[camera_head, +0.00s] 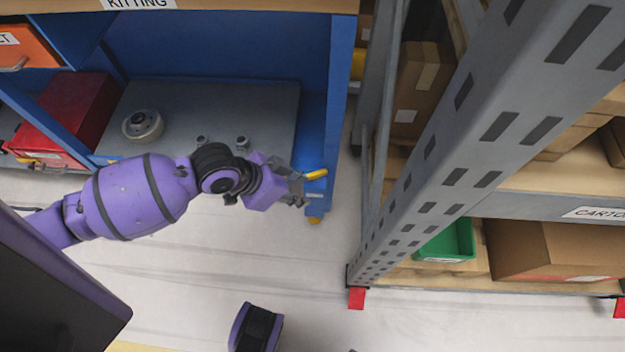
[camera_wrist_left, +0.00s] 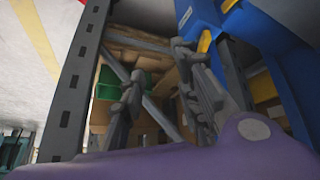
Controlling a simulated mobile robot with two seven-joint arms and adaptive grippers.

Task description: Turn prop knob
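A yellow handle-like piece (camera_head: 316,174), which may be the prop knob, sits on the side of the blue workbench post (camera_head: 338,110). A yellow piece also shows beside the blue post in the left wrist view (camera_wrist_left: 204,41). My left gripper (camera_head: 301,188) is just left of and below the yellow piece in the head view. Its two fingers stand apart in the left wrist view (camera_wrist_left: 160,68), with nothing seen between them but background. I cannot tell whether a finger touches the yellow piece. My right gripper is not in view.
A grey metal rack (camera_head: 440,140) with cartons (camera_head: 550,250) and a green bin (camera_head: 448,240) stands to the right. The blue bench holds a red box (camera_head: 75,115) and a round pale part (camera_head: 142,125) on its lower shelf.

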